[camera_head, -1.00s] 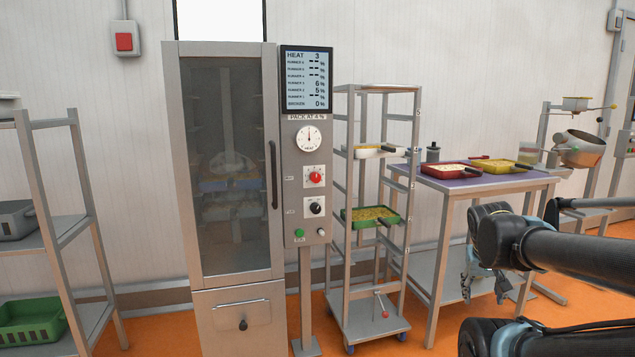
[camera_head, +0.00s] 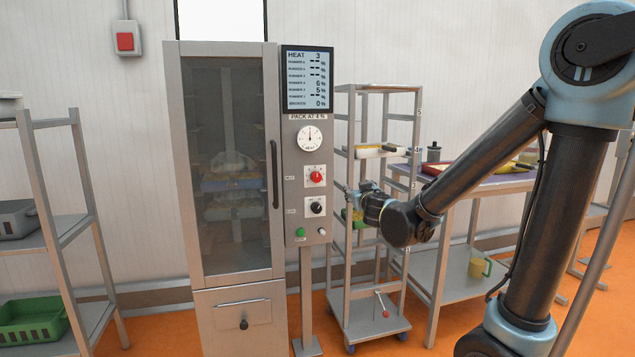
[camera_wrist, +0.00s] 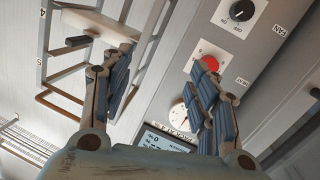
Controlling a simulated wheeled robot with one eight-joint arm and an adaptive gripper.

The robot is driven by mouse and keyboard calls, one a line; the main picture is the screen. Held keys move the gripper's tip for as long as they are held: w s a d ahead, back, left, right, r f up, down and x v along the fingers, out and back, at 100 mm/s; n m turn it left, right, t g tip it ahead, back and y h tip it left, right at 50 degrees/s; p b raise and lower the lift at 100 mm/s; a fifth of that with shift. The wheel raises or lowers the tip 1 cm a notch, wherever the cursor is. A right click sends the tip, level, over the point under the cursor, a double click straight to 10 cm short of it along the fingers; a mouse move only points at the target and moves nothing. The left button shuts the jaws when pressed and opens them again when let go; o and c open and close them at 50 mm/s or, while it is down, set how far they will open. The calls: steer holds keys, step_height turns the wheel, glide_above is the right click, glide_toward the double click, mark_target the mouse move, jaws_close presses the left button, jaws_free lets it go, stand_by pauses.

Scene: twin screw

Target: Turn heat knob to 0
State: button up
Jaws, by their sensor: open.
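The red heat knob (camera_head: 316,177) is on the grey control panel, below a round white dial (camera_head: 310,139) and above a black knob (camera_head: 316,206). The display (camera_head: 307,79) reads HEAT 3. My gripper (camera_head: 343,187) is open and empty, just right of the panel and in front of the rack. In the wrist view, its two fingers (camera_wrist: 150,70) are spread. The red knob (camera_wrist: 209,63) shows right behind the right fingertip, which partly covers it. The black knob (camera_wrist: 241,10), labelled FAN, is near the top. I cannot read the red knob's pointer.
A glass-door cabinet (camera_head: 225,258) with a vertical handle (camera_head: 273,174) stands left of the panel. A tall rack (camera_head: 348,290) with trays stands close on the right, behind my gripper. A table (camera_head: 463,184) holds pans farther right. A green button (camera_head: 300,232) is low on the panel.

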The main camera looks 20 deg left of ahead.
mark_target(317, 178)
steer(key=s+a+n+y, duration=0.2)
steer(key=s+a+y, duration=0.1)
steer(key=a, duration=0.6)
steer(key=shift+g, duration=0.4)
steer(key=x, duration=1.7)
steer(key=shift+w+a+r, duration=0.1)
steer(key=shift+a+r, duration=0.1)
steer(key=shift+a, duration=0.05)
steer(key=c, duration=1.1)
steer(key=shift+o, duration=0.2)
steer(key=shift+a+y, duration=0.2)
steer(key=shift+y, duration=0.2)
steer(key=shift+d+n, duration=0.1)
steer(key=shift+n, duration=0.2)
